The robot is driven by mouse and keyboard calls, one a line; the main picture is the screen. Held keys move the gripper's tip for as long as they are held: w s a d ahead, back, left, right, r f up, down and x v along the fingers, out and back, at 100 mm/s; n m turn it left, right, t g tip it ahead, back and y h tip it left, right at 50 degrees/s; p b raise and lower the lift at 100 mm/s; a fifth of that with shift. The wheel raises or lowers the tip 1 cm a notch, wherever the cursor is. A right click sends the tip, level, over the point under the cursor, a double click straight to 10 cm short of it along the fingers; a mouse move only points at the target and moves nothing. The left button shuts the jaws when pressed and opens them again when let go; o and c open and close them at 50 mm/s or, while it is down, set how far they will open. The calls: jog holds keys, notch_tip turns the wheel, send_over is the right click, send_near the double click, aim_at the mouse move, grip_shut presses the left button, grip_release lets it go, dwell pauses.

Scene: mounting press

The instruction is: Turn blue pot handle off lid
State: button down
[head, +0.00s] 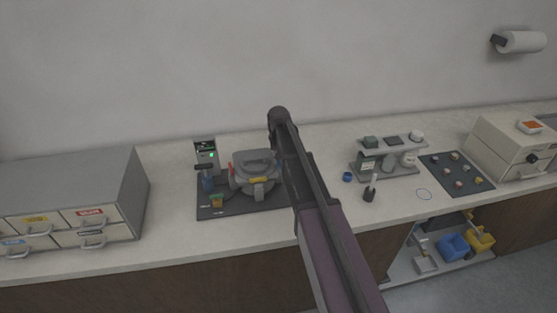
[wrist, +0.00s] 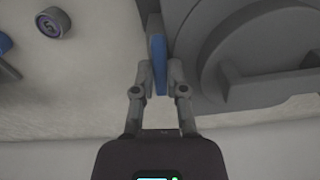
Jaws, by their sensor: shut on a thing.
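The grey press pot (head: 254,182) with its round lid (head: 254,160) stands on a dark mat on the counter. A yellow handle (head: 258,180) shows on its front and a red one at its left. In the wrist view the grey lid (wrist: 270,50) fills the upper right. The blue pot handle (wrist: 159,62) stands as a narrow bar beside the lid. My gripper (wrist: 160,72) is shut on it, one finger on each side. In the head view my arm hides the gripper and most of the pot's right side.
A control box (head: 206,155) with a green light stands behind the pot at left. A grey drawer cabinet (head: 75,195) is further left. A small rack (head: 388,155) and a dark mat with several round pieces (head: 458,174) lie to the right.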

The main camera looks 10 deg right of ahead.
jog(key=shift+s, duration=0.2)
jog(key=c, duration=0.7)
grip_release()
jog(key=shift+w, duration=0.1)
jog(key=shift+m, duration=0.3)
